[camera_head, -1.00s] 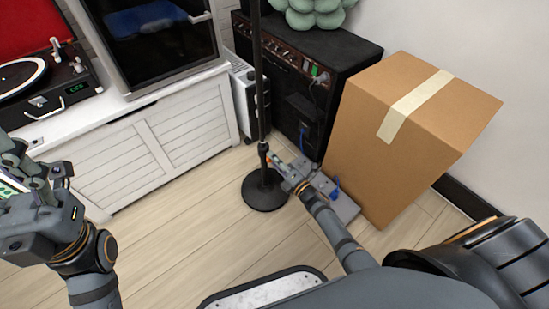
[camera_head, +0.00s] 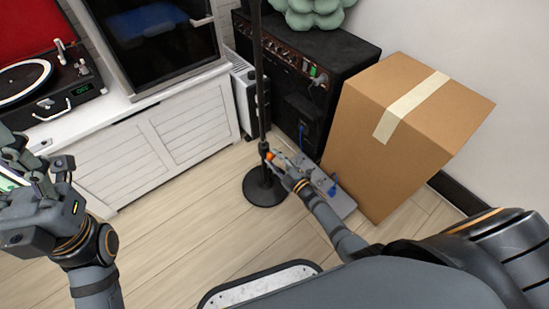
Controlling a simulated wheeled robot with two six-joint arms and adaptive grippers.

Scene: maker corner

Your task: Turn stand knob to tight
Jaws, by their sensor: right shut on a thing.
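The stand is a thin black pole (camera_head: 258,75) rising from a round black base (camera_head: 265,187) on the floor. A small orange knob (camera_head: 269,156) shows at the collar low on the pole, partly hidden by my fingers. My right gripper (camera_head: 275,160) is shut on the stand knob, just right of the pole. Whether the knob is tight cannot be seen. My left gripper (camera_head: 22,182) is at the left edge, far from the stand, partly cut off. A pale thing with a green glow (camera_head: 8,184) shows beside its fingers.
A cardboard box (camera_head: 425,130) and a black amplifier (camera_head: 335,60) stand right of and behind the pole. A grey flat unit with blue plugs (camera_head: 343,205) lies near my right forearm. A white cabinet (camera_head: 150,150) stands left. The floor in front is clear.

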